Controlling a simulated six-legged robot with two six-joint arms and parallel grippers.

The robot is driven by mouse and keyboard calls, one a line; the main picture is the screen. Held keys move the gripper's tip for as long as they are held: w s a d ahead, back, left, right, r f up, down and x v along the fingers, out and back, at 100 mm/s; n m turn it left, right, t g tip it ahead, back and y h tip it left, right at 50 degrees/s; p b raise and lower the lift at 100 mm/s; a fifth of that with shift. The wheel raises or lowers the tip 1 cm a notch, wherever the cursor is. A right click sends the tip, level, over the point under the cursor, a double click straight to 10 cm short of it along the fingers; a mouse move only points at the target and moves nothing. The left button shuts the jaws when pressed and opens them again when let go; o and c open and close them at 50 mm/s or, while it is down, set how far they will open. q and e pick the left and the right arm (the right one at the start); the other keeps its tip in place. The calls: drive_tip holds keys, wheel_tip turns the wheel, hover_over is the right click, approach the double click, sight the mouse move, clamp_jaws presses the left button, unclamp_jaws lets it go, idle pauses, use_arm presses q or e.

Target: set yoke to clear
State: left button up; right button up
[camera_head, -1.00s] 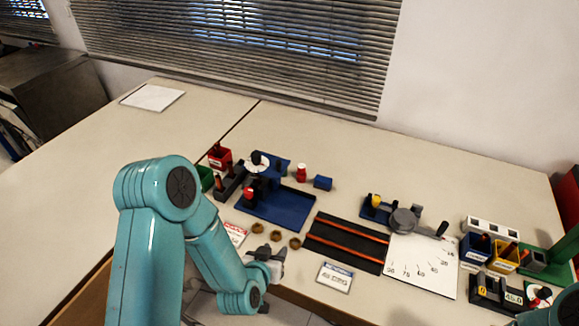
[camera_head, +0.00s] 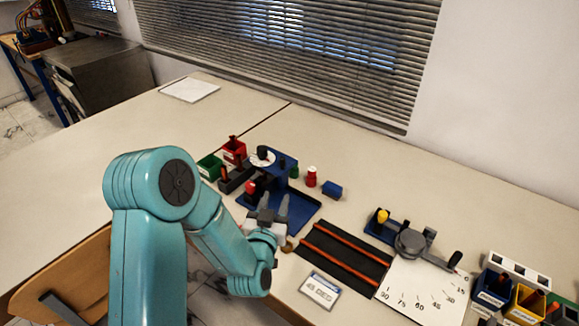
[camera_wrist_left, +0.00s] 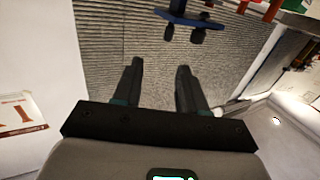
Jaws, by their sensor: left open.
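No part is legibly marked yoke or clear, so I cannot tell which one is the yoke. A blue rig (camera_head: 304,211) with a flat tray stands mid-table. It carries a white dial (camera_head: 262,157) and a red knob (camera_head: 250,187). To the right, a grey hub with a lever (camera_head: 411,241) sits beside a white angle scale (camera_head: 425,292). My left gripper (camera_head: 274,207) is open and empty, in front of the blue tray and hiding part of it. In the left wrist view its two fingers (camera_wrist_left: 160,68) are apart with nothing between them.
A black mat with orange strips (camera_head: 342,255) and a small label card (camera_head: 320,291) lie right of my gripper. The left table is mostly clear.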

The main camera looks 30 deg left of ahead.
sight(282, 164)
use_arm(q)
drive_tip(key=shift+y, duration=0.3)
drive_tip(key=x, duration=0.5)
drive_tip(key=p+x, duration=0.1)
drive_tip(key=x, duration=0.4)
drive_tip(key=a+p+x, duration=0.1)
drive_tip(key=x, duration=0.4)
drive_tip(key=shift+a+f, duration=0.2)
drive_tip(key=shift+f, duration=0.15)
drive_tip(key=shift+w+a, duration=0.25)
drive_tip(key=shift+w, duration=0.45)
